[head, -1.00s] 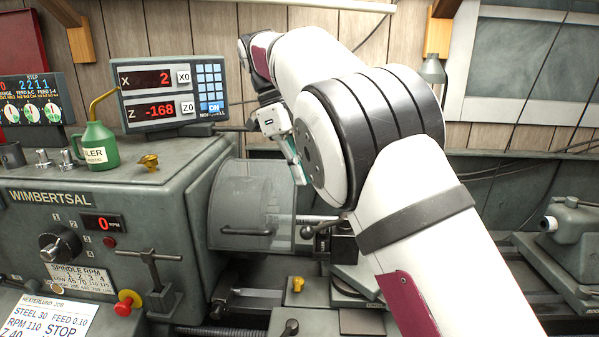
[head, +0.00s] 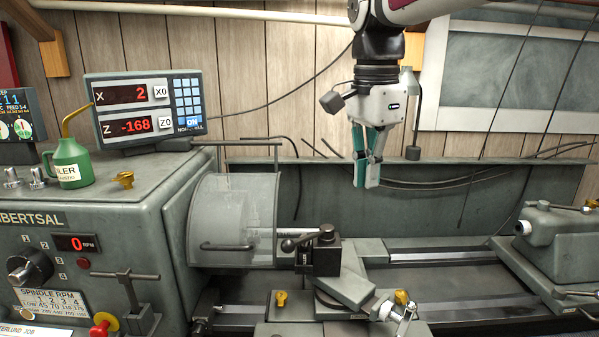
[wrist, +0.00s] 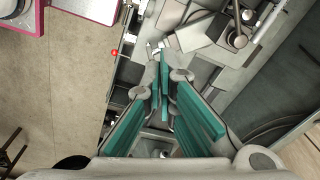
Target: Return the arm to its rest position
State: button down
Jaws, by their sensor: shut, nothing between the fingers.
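My gripper (head: 366,184) hangs pointing down in the upper middle of the head view, above the lathe and in front of the rear splash guard. Its teal-padded fingers are shut with nothing between them. My arm reaches it from the top right of the head view. In the wrist view my gripper (wrist: 165,60) shows its teal pads over the lathe. The fingers touch nothing that I can see.
Below stand the tool post (head: 318,250), the clear chuck guard (head: 232,220) and the tailstock (head: 555,235). The readout box (head: 145,108) and green oil can (head: 68,163) sit on the headstock (head: 100,235). A lamp (head: 412,150) is right of the gripper.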

jog(key=s+d+f+n+t, duration=0.1)
jog(key=s+d+f+n, duration=0.1)
jog(key=s, duration=0.5)
jog(key=s+d+f+n+t, duration=0.2)
jog(key=s+d+f+n, duration=0.1)
jog(key=s+n, duration=0.4)
jog(key=s+d+f+n+t, duration=0.2)
jog(key=s+f+n, duration=0.2)
jog(key=s, duration=0.3)
jog(key=shift+d+f+n, duration=0.3)
jog(key=shift+d+f, duration=0.05)
jog(key=shift+d, duration=0.05)
